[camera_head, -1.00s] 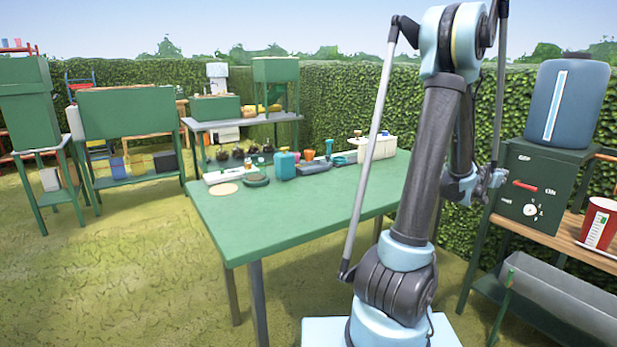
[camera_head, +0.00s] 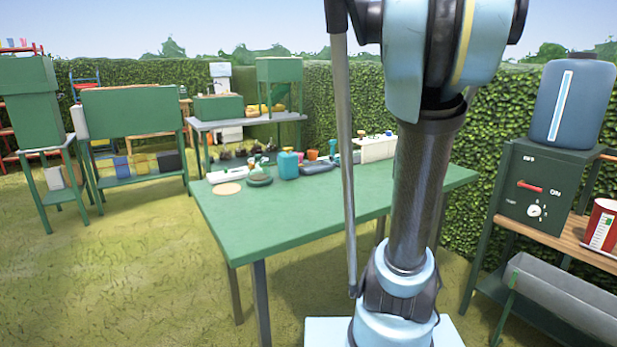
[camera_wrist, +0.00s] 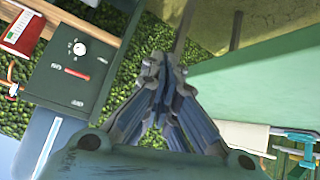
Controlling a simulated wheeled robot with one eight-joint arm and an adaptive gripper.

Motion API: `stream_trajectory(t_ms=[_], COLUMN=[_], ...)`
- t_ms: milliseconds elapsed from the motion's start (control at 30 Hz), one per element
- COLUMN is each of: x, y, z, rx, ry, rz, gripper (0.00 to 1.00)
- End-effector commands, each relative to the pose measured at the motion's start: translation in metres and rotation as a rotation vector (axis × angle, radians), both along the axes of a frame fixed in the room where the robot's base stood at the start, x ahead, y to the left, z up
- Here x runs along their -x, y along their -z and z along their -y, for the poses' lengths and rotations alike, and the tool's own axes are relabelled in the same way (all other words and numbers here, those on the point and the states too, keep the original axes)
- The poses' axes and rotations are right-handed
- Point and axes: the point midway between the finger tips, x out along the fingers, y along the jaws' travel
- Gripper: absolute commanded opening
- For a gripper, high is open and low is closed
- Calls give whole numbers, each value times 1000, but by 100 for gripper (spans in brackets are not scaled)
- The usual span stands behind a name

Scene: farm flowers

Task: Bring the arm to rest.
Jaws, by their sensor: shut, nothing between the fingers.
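My gripper (camera_wrist: 162,72) shows in the wrist view with its fingers together and nothing between them. It is clear of the surfaces around it. In the head view my gripper is hidden behind my arm, which stands upright in front of the green table's right part. The green table (camera_head: 255,222) also shows at the right of the wrist view (camera_wrist: 255,88).
Small pots, a teal bottle (camera_head: 288,165) and a white box (camera_head: 377,148) stand on the table's far side. Grass at left is open.

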Motion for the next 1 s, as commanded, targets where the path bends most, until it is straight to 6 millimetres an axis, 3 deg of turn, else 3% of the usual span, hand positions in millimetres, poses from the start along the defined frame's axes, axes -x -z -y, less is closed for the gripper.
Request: stream_trajectory(t_ms=[200, 600, 800, 1000], x=[44, 142, 183, 200], y=[22, 68, 84, 90], z=[-69, -177, -211, -223], rx=[-88, -242, -297, -319], ry=[-140, -453, -592, -647], rz=[-133, -383, -475, -512], gripper=[0, 0, 0, 0])
